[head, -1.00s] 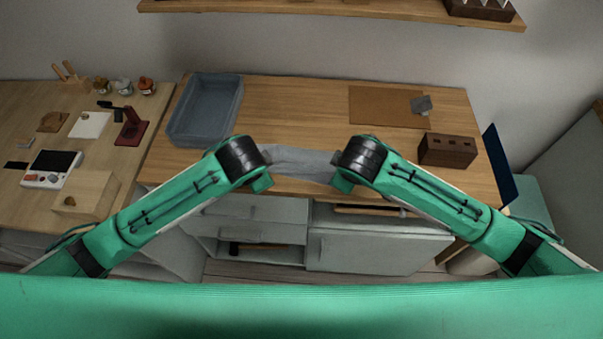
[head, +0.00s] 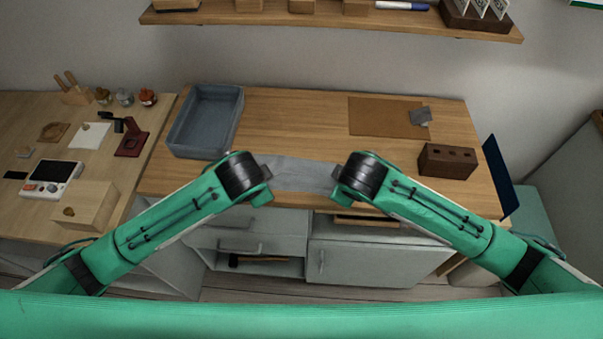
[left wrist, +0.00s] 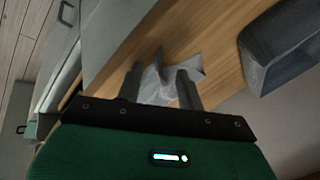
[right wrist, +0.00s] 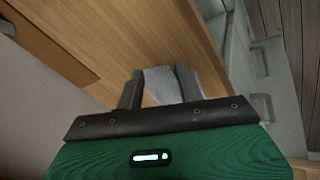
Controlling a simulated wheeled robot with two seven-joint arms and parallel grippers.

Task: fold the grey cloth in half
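The grey cloth (head: 303,174) lies near the front edge of the wooden table, between my two wrists; they hide its ends in the head view. In the left wrist view the cloth (left wrist: 158,88) looks rumpled, with a raised peak, and shows between the fingers of my left gripper (left wrist: 160,82). Those fingers stand apart. In the right wrist view the cloth (right wrist: 162,84) shows between the spread fingers of my right gripper (right wrist: 158,84). I cannot tell whether any finger touches the cloth.
A blue-grey tray (head: 180,145) stands at the table's back left. A brown mat (head: 375,115) with a small grey piece (head: 420,116) lies at the back right. A dark brown block with holes (head: 447,161) stands at the right. The table's middle is clear.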

